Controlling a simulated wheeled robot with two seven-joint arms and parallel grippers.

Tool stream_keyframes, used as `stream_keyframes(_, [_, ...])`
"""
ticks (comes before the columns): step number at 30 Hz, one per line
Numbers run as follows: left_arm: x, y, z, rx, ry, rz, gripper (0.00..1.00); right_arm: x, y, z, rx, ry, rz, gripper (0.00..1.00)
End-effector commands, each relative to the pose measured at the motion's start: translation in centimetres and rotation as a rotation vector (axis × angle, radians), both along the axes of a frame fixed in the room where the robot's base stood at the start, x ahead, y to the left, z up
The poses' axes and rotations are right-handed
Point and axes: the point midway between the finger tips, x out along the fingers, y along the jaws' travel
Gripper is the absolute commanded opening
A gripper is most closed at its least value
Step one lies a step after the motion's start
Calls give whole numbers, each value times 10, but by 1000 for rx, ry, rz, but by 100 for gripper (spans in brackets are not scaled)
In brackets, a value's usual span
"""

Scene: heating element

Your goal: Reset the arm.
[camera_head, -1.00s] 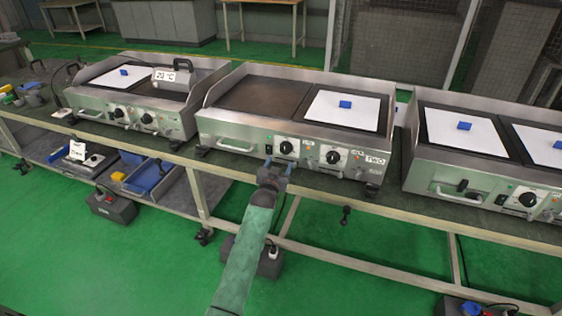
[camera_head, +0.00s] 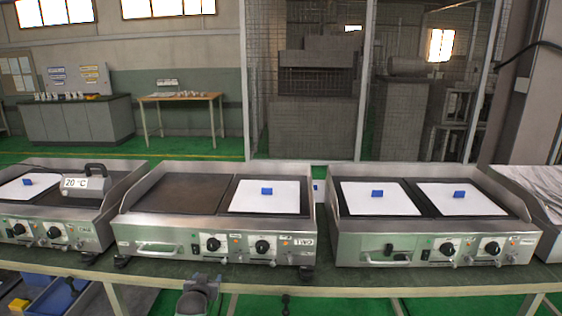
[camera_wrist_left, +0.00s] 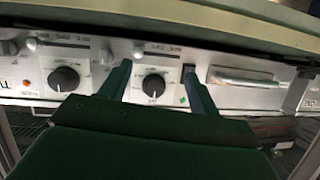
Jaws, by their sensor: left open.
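My left gripper (camera_head: 203,281) is at the bottom edge of the head view, in front of the middle griddle marked TWO (camera_head: 166,243). The left wrist view shows its two fingers (camera_wrist_left: 158,84) spread apart with nothing between them. Beyond the fingers is a front panel with a black knob (camera_wrist_left: 153,87) between them, another knob (camera_wrist_left: 65,79) to the left and a bar handle (camera_wrist_left: 240,76) to the right. Whether the fingertips touch the panel cannot be told. My right gripper is not in view.
The griddles stand in a row on a long bench (camera_head: 365,280). White sheets with blue blocks (camera_head: 267,191) lie on several plates. A "20 °C" device (camera_head: 86,186) sits on the left griddle. Blue bins (camera_head: 54,299) are below. A wire-mesh fence (camera_head: 258,85) and a wooden table (camera_head: 180,98) stand behind.

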Motion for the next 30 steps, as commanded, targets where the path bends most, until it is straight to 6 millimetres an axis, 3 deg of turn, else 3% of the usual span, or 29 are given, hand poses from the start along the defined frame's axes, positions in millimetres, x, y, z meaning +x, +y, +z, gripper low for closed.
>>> stream_keyframes(5, [-31, -20, 35, -41, 158, -14, 62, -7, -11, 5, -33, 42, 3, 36])
stream_keyframes(8, [-67, -36, 49, -56, 259, -31, 62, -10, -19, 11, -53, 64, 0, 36])
stream_keyframes(18, [-254, -90, 47, -67, 604, -119, 62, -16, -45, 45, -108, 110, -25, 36])
stream_keyframes(24, [-342, -109, 42, -68, 704, -168, 62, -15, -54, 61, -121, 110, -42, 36])
stream_keyframes(30, [-415, -124, 33, -79, 772, -207, 62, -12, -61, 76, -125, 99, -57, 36])
